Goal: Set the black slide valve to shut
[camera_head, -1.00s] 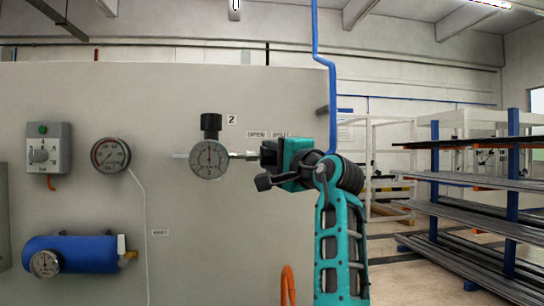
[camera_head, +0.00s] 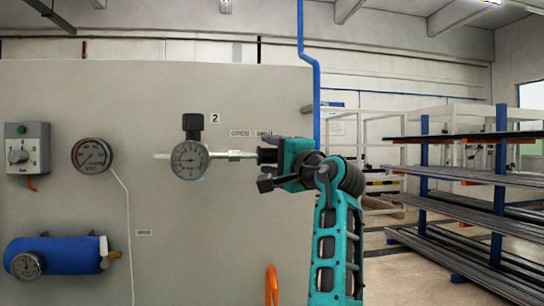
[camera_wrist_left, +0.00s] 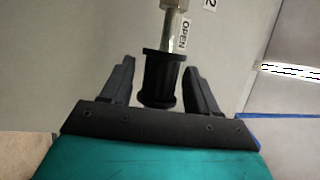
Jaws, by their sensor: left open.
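The black slide valve (camera_wrist_left: 161,78) is a ribbed-end black sleeve on a silver rod (camera_head: 236,155) beside the panel. In the head view its place is below the SHUT label (camera_head: 263,133), right of the OPEN label (camera_head: 240,133). In the wrist view the sleeve lies past the OPEN label (camera_wrist_left: 185,36), between the two fingers of my left gripper (camera_wrist_left: 160,90). The fingers are open, with a gap on each side of the sleeve. In the head view the left gripper (camera_head: 266,170) partly hides the sleeve. My right gripper is not in view.
A round gauge (camera_head: 190,160) with a black knob (camera_head: 192,124) sits left of the rod, near label 2. Another gauge (camera_head: 92,155), a switch box (camera_head: 28,148) and a blue tank (camera_head: 52,255) are farther left. Racks (camera_head: 450,190) stand right.

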